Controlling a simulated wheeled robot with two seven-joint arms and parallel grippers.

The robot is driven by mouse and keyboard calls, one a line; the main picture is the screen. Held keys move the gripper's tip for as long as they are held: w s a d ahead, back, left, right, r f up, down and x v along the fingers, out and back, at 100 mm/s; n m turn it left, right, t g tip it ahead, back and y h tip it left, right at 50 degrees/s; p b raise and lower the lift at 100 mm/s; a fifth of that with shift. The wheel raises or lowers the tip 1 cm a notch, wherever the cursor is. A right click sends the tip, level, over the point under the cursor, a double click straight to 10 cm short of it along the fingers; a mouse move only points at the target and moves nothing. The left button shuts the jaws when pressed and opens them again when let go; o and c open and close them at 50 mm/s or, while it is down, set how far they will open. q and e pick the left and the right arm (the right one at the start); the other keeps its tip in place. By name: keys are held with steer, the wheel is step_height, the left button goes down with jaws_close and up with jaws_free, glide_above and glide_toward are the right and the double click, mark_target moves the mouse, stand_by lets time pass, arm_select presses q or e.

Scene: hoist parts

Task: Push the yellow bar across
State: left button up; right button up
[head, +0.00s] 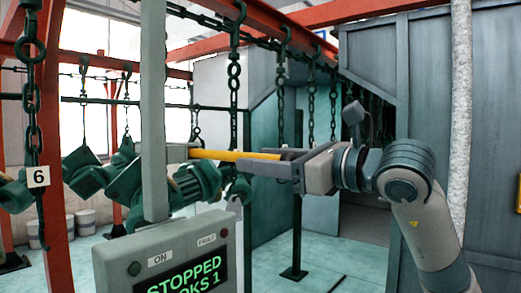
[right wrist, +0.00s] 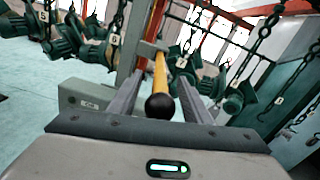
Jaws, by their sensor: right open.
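The yellow bar (head: 228,155) lies roughly level in the head view, running from a grey block (head: 177,153) on an upright post towards my right gripper (head: 262,163). In the right wrist view the yellow bar (right wrist: 161,75) ends in a black ball knob (right wrist: 160,107) close to the palm. My right gripper (right wrist: 161,80) is open, with one finger on each side of the bar. A gap shows between the knob and each finger. I cannot tell whether the knob touches the palm. My left gripper is not in view.
A control box (head: 182,258) on the post reads "STOPPED" and "HOOKS 1". Green hoist parts (head: 197,182) hang on chains (head: 234,80) behind the bar. A red column (head: 58,130) stands left, and a grey-green booth (head: 372,62) right. The floor below is mostly clear.

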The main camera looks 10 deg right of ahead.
mark_target(216, 155)
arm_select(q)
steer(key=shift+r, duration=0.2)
arm_select(e)
steer(key=shift+w+a, duration=0.25)
steer(key=shift+w, duration=0.05)
